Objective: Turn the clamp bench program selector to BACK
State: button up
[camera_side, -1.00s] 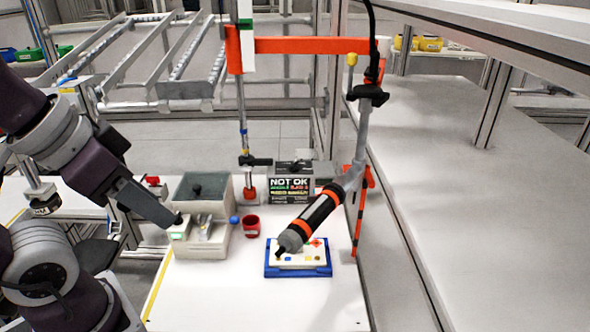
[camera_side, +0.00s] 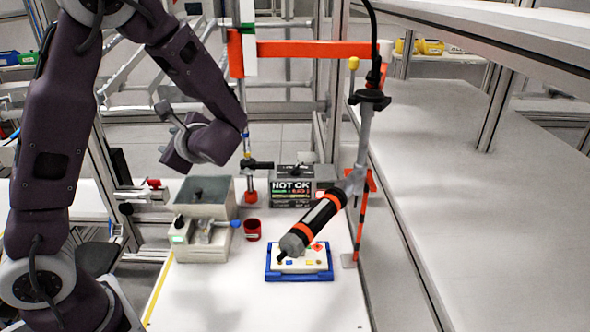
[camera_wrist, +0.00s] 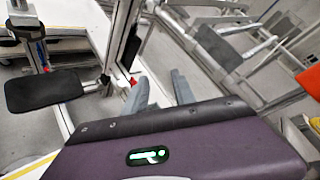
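The clamp bench, a grey box unit (camera_side: 203,205), stands at the left of the white worktable in the side view. Its front left carries a small black knob (camera_side: 178,222) above a green-lit face (camera_side: 178,239). A metal clamp with a blue ball-ended lever (camera_side: 235,223) is beside them. I cannot tell which part is the selector or read its setting. My gripper's two grey fingers (camera_wrist: 159,76) stand apart in the wrist view, with nothing between them. In the side view my wrist is raised above and behind the bench, clear of it.
A red cup (camera_side: 252,229) stands right of the bench. A display box reading NOT OK (camera_side: 290,193) is behind. A black and orange tool (camera_side: 315,222) hangs over a white panel in a blue tray (camera_side: 298,276). The table's front is clear.

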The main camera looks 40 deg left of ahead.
jog(key=w+f+m+t+y, duration=0.2)
jog(key=w+m+t, duration=0.25)
jog(key=w, duration=0.35)
jog(key=m+t+h, duration=0.9)
jog(key=m+t, duration=0.2)
jog(key=m, duration=0.5)
send_near(293, 172)
jog(key=x, duration=0.5)
jog(key=shift+r, duration=0.1)
jog(key=x, duration=0.5)
jog(key=shift+w+a, duration=0.15)
jog(key=shift+w, duration=0.15)
jog(key=shift+w+a, duration=0.25)
jog(key=shift+w, duration=0.3)
grip_shut()
